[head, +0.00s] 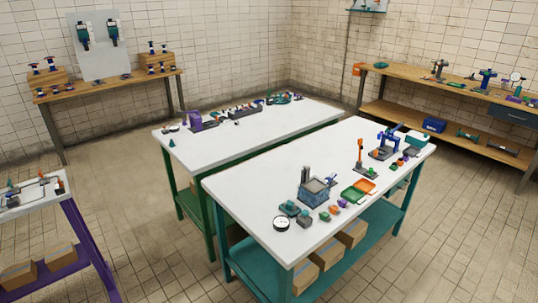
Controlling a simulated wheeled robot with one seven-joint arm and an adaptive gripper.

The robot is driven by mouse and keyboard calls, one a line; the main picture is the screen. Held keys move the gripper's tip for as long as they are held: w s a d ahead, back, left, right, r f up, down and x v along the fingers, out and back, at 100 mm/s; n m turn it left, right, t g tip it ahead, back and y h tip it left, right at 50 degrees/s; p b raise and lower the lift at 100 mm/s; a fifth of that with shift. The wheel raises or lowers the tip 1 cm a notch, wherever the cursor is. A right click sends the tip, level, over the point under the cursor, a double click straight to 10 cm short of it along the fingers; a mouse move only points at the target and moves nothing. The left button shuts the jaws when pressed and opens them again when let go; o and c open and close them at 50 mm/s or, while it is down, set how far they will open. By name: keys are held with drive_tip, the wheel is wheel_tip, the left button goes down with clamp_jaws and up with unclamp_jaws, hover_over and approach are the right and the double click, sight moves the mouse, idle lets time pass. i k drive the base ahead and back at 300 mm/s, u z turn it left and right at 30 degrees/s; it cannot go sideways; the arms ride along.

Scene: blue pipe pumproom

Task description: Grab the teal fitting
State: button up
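Several small teal pieces are in the head view, and they are too small to tell which is the teal fitting. A teal piece (289,208) sits near the front left of the near white table (255,190), beside grey and orange pieces. A small teal cone-shaped piece (171,143) stands at the left end of the farther white table (185,148). A teal box-like thing (418,138) is at the right end of the near table. My gripper is not in view.
The near table also holds a grey box-like fixture (314,191), a green tray (354,193), an orange tray (365,186), a round gauge (282,223) and a blue device (388,139). Wooden benches line the walls. A purple-legged table (78,232) stands at left. The tiled floor between is clear.

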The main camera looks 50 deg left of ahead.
sight(289, 205)
drive_tip(key=k, duration=0.15)
drive_tip(key=u, duration=1.75)
drive_tip(key=i, duration=0.3)
